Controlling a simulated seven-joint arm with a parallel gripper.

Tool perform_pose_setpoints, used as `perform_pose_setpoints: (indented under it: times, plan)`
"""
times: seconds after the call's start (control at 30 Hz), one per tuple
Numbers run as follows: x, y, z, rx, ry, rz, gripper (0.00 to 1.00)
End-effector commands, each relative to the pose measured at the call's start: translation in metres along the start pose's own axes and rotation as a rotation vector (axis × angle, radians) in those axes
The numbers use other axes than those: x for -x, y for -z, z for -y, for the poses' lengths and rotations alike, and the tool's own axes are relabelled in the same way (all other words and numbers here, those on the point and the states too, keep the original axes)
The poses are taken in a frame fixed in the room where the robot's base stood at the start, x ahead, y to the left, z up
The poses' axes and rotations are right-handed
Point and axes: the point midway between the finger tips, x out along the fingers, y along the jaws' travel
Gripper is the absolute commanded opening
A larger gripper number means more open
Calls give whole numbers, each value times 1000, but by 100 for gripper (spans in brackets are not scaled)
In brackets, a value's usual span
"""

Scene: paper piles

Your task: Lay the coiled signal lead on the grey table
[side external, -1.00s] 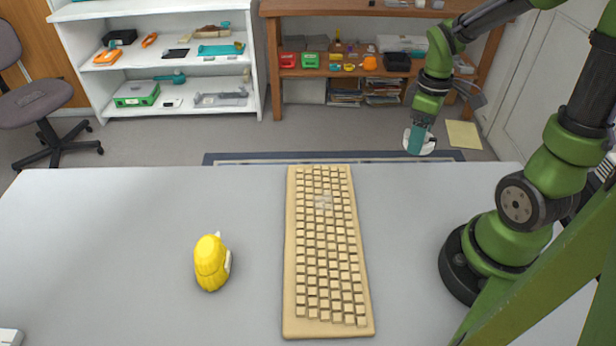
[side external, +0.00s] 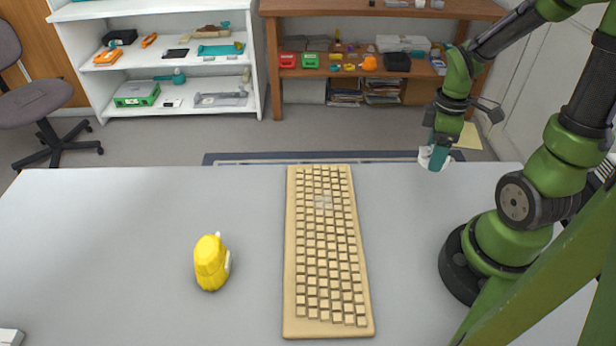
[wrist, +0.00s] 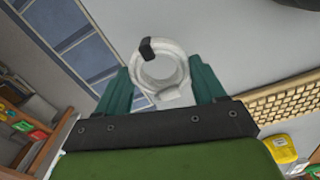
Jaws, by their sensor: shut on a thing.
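The coiled signal lead is a white ring with a black end piece in the wrist view (wrist: 181,66). In the side view only small white parts of it (side external: 425,156) show around the fingertips. My gripper (side external: 437,160) is shut on it, with a teal finger on either side, and points down near the far right edge of the grey table (side external: 130,250). The wrist view also shows my gripper (wrist: 165,88) and the table surface (wrist: 235,45). The lead is held up, and its exact height above the table is hard to tell.
A beige keyboard (side external: 325,250) lies across the middle of the table. A yellow object with a white part (side external: 211,263) stands left of it. A white item (side external: 10,337) shows at the near left corner. The table between keyboard and my arm's base is clear.

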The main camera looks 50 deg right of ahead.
Motion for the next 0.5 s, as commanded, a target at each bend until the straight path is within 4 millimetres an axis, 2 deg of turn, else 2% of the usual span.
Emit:
perform_pose_setpoints:
  times: [0.5]
  plan:
    - [-48,0,0,-2,3,1,37]
